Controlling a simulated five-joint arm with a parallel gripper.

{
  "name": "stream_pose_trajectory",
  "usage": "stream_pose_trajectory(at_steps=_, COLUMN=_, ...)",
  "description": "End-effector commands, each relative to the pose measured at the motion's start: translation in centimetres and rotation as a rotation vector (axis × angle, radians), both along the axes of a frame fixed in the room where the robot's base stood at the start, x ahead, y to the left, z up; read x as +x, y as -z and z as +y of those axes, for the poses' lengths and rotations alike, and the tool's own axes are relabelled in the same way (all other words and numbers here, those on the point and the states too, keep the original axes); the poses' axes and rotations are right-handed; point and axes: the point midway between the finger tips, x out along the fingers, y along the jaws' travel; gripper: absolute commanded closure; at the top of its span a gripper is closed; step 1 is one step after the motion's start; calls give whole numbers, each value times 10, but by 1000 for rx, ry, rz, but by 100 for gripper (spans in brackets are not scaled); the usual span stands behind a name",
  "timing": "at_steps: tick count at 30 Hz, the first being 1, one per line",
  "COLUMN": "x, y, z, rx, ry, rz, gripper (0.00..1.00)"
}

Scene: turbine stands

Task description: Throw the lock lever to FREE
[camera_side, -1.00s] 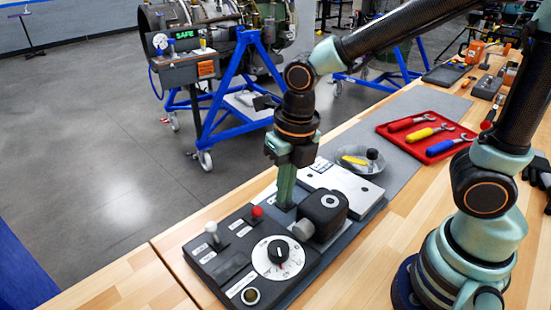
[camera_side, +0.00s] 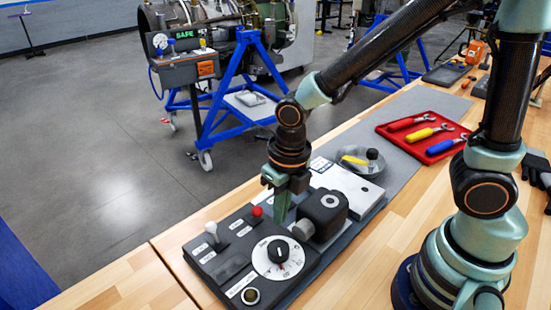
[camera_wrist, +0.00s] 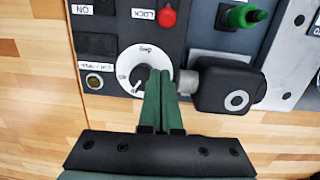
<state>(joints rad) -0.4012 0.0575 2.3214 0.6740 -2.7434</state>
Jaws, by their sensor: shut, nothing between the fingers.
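The red-knobbed lock lever (camera_side: 257,212) stands on the dark control panel (camera_side: 213,284). In the wrist view the red knob (camera_wrist: 168,17) is at the top, beside a LOCK label (camera_wrist: 143,14). My gripper (camera_side: 281,217) is shut and empty, pointing down over the panel, to the right of the red knob and apart from it in the side view. In the wrist view its closed green fingers (camera_wrist: 160,82) reach over the right part of the white dial (camera_wrist: 128,62), below the red knob. I see no FREE label that I can read.
A white-knobbed lever (camera_side: 211,229) stands left of the red one. A black housing with a grey knob (camera_side: 303,230) is close right of my fingers. A green handle (camera_wrist: 245,16) is at the wrist view's upper right. A bowl (camera_side: 361,162) and red tool tray (camera_side: 392,136) lie behind.

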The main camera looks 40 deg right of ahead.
Motion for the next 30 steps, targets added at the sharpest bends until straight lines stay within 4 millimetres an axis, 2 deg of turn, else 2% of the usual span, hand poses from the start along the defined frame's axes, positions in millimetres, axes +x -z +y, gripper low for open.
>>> stream_pose_trajectory(at_steps=3, x=1, y=22, z=-1, rx=-3, ry=1, rz=6, gripper=100)
stream_pose_trajectory(at_steps=10, x=4, y=55, z=-1, rx=-3, ry=1, rz=5, gripper=100)
stream_pose_trajectory(at_steps=12, x=18, y=48, z=0, rx=0, ry=3, rz=-6, gripper=100)
stream_pose_trajectory(at_steps=18, x=37, y=39, z=0, rx=-2, ry=1, rz=-4, gripper=100)
stream_pose_trajectory(at_steps=30, x=42, y=36, z=0, rx=-3, ry=1, rz=-3, gripper=100)
